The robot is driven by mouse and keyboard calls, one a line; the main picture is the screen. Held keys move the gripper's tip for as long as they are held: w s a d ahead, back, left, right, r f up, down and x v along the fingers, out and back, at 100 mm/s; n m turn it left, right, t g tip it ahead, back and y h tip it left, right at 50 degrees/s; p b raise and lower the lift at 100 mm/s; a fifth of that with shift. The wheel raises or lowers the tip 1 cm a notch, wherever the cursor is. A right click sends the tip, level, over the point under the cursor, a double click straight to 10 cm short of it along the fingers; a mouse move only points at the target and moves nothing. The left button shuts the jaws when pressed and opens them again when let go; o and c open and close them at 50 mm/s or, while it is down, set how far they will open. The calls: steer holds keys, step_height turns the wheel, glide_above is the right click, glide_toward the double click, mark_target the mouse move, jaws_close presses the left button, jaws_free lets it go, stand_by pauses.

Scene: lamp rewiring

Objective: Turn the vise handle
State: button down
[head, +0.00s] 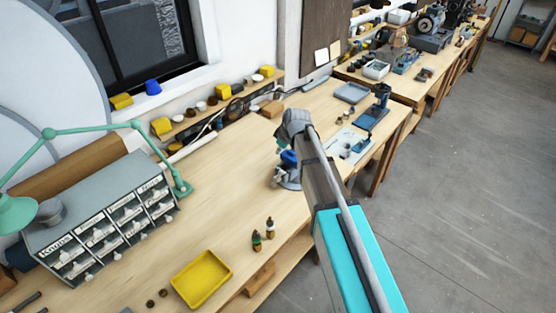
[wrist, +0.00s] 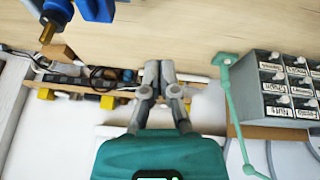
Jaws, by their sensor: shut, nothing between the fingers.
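A small vise with a blue body (head: 288,158) and a grey base (head: 290,182) stands on the wooden bench in the head view, partly hidden by my arm. In the wrist view, blue parts that look like the vise (wrist: 97,9) show at the top left, cut off by the edge, with a brass-coloured end below them. I cannot clearly make out the vise handle. My gripper (wrist: 158,68) is shut and empty, to the right of and below the blue parts in the wrist view, apart from them. In the head view my arm mostly hides my gripper.
On the bench (head: 225,190) are a grey drawer cabinet (head: 98,190), a green lamp arm (head: 90,128), a yellow tray (head: 201,279) and two small bottles (head: 263,235). A blue tool stand (head: 374,112) is farther right. Wood between cabinet and vise is mostly clear.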

steer(key=shift+w+a+r, duration=0.2)
steer(key=shift+a+r, duration=0.05)
steer(key=shift+r, duration=0.1)
steer(key=shift+f, duration=0.2)
steer(key=b, duration=1.1)
glide_above(277, 179)
steer(key=shift+d+f, duration=0.15)
steer(key=shift+f, duration=2.65)
steer(key=shift+d+f, duration=0.1)
steer(key=shift+f, duration=2.7)
